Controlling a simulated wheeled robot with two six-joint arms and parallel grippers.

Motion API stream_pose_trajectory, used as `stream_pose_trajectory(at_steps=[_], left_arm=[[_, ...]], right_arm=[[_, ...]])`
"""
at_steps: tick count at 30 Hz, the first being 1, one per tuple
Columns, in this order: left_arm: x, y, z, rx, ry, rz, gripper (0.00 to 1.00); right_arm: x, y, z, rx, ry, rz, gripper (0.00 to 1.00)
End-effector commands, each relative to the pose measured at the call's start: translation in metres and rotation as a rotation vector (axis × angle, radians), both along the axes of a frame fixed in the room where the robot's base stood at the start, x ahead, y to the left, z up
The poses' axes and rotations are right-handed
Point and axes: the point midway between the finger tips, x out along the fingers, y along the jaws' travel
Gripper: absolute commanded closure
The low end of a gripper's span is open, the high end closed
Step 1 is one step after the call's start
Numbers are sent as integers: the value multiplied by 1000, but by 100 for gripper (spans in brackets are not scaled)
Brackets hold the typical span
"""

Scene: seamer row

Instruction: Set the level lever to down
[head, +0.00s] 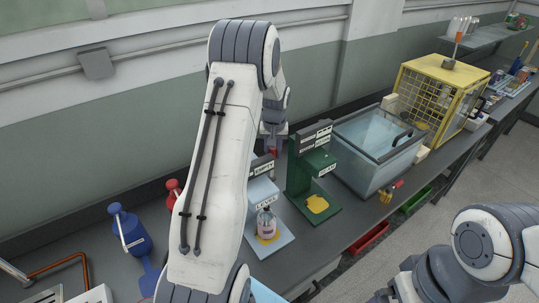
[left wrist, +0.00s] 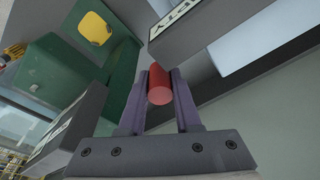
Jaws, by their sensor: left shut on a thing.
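My left gripper (left wrist: 159,100) has its two purple fingers shut on a red cylindrical handle (left wrist: 160,86), which I take to be the level lever. In the head view only a little red of the handle (head: 272,152) shows beneath the gripper, between a pale blue machine (head: 262,190) and a green machine (head: 297,175). The lever's base and its set position are hidden. A label on the nearby dark sign (left wrist: 180,22) is only partly readable. My right arm shows at the lower right of the head view, but its gripper is out of frame.
A labelled bottle (head: 267,224) stands on the pale blue machine's plate. A glass tank (head: 370,150) and a yellow cage (head: 440,95) stand to the right. A red bin (head: 368,240) sits below the bench edge.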

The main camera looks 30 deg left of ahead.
Motion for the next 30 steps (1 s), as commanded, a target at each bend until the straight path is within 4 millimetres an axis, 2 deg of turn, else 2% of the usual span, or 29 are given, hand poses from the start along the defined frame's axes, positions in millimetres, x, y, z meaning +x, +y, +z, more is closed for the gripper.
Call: stream_pose_trajectory(at_steps=[2, 13, 14, 15, 16, 25, 30], left_arm=[[0, -3, -1, 27, -19, -5, 100], [0, -5, 2, 40, -26, -3, 100], [0, -5, 2, 40, -26, -3, 57], [0, -5, 2, 40, -26, -3, 41], [0, -5, 2, 39, -25, -3, 38], [-1, -5, 1, 39, -22, -3, 38], [-3, -7, 16, 40, -27, -2, 38]], right_arm=[[0, 0, -9, 0, 0, -1, 0], [0, 0, -8, 0, 0, -1, 0], [0, 0, -8, 0, 0, -1, 0], [0, 0, -8, 0, 0, -1, 0], [0, 0, -8, 0, 0, -1, 0], [0, 0, -9, 0, 0, -1, 0], [0, 0, -16, 0, 0, -2, 0]])
